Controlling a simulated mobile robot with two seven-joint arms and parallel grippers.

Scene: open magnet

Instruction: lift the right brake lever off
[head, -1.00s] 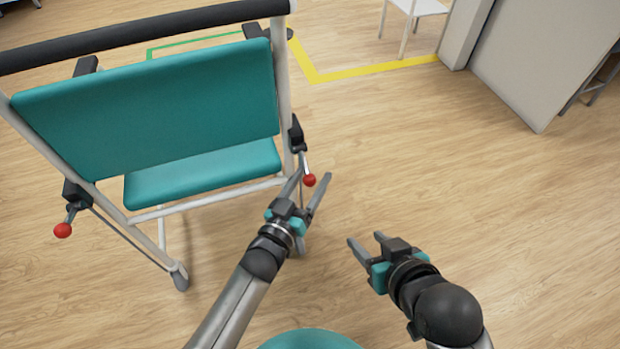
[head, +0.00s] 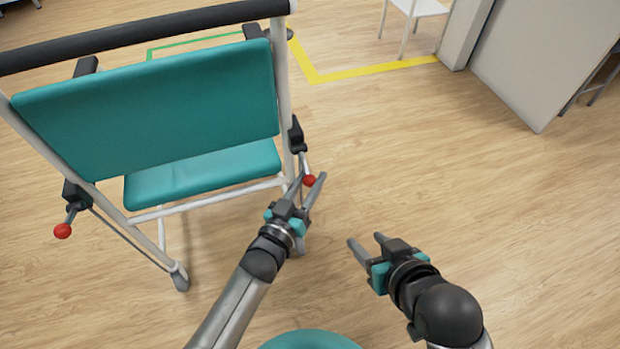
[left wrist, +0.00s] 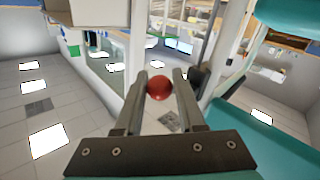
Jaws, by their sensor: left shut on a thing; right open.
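The right brake lever (head: 306,164) is a thin grey rod with a red ball knob (head: 309,180), fixed low on the right post of the teal wheelchair (head: 150,105). My left gripper (head: 311,181) is shut on the red knob, one finger on each side. The knob also shows between the fingertips in the left wrist view (left wrist: 159,88). The left brake lever's red knob (head: 62,230) stands at the chair's left side, untouched. My right gripper (head: 364,240) is open and empty, to the right of and below the left one, above bare floor.
The chair's black push bar (head: 140,36) runs across its top. A grey cabinet (head: 540,60) and a white chair (head: 412,12) stand at the back right. Yellow tape (head: 370,70) marks the floor behind. The wooden floor right of the wheelchair is clear.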

